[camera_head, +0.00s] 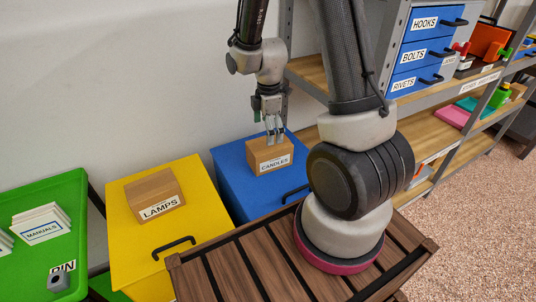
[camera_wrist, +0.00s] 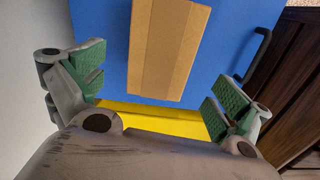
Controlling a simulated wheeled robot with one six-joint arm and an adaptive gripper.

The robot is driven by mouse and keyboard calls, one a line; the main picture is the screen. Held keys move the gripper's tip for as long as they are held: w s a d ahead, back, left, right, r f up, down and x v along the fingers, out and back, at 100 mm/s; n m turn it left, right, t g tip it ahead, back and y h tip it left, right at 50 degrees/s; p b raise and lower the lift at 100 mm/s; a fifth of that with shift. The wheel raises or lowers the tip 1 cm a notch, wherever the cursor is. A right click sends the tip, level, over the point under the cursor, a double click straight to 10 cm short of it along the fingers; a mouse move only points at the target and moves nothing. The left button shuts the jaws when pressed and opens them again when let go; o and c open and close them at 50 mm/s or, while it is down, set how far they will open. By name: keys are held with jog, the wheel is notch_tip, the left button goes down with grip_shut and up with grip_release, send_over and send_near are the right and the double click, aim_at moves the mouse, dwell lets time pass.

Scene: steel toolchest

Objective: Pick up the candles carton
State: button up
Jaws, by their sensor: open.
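The candles carton (camera_head: 268,157) is a small brown box with a white CANDLES label, on top of the blue chest (camera_head: 232,170). My gripper (camera_head: 273,132) is right above the carton in the head view, fingers pointing down. In the wrist view the carton (camera_wrist: 168,48) shows as a plain brown top with a lengthwise seam. My gripper (camera_wrist: 158,90) is open and holds nothing. The head view does not clearly show how much gap is left above the carton.
The yellow chest (camera_head: 140,240) bears a LAMPS carton (camera_head: 154,194) to the left. A green top (camera_head: 75,200) with manuals is further left. Metal shelving (camera_head: 310,72) with blue drawers stands to the right. A black handle (camera_wrist: 262,50) is on the blue chest.

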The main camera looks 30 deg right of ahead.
aim_at(269, 154)
jog(key=shift+n, duration=0.6)
jog(key=f, duration=1)
jog(key=shift+d+f, duration=0.3)
jog(key=shift+f, duration=0.05)
jog(key=shift+c, duration=0.4)
jog(key=c, duration=1)
